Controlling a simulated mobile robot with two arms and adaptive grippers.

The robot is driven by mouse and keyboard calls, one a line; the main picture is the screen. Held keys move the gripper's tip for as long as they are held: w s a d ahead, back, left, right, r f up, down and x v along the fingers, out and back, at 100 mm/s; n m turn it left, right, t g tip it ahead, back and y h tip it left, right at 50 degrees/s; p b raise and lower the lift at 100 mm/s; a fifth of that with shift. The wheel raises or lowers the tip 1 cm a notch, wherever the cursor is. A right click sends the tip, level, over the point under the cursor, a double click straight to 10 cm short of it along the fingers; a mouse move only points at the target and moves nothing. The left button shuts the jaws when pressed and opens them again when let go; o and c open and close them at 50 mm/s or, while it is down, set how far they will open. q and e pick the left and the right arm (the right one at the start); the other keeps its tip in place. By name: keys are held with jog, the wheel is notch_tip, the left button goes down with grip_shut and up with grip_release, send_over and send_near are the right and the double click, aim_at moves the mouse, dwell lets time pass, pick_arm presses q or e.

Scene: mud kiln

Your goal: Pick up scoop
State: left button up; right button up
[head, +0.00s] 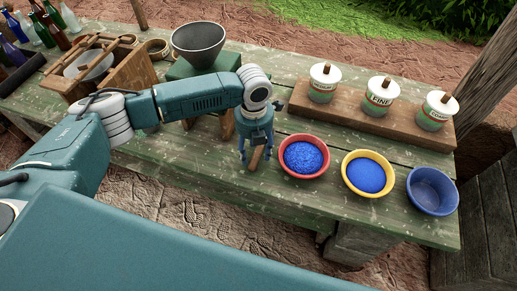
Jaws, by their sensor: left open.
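My left gripper (255,150) points down over the front part of the green table, just left of the red bowl. It is open. A brown wooden piece (256,158), which looks like the scoop's handle, shows between or just behind its fingertips. The rest of the scoop is hidden or too small to make out, and I cannot tell whether the fingers touch it. My right gripper is not in view.
A red bowl (286,172) and a yellow bowl (347,179) hold blue grains; a blue bowl (433,205) looks empty. Lidded jars (379,98) stand on a wooden board (340,117) behind. A grey funnel (198,40), a wooden crate (130,78) and bottles (52,33) are at left.

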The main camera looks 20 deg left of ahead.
pick_arm(q)
jog(key=shift+f, duration=0.95)
jog(key=shift+c, duration=0.2)
grip_shut()
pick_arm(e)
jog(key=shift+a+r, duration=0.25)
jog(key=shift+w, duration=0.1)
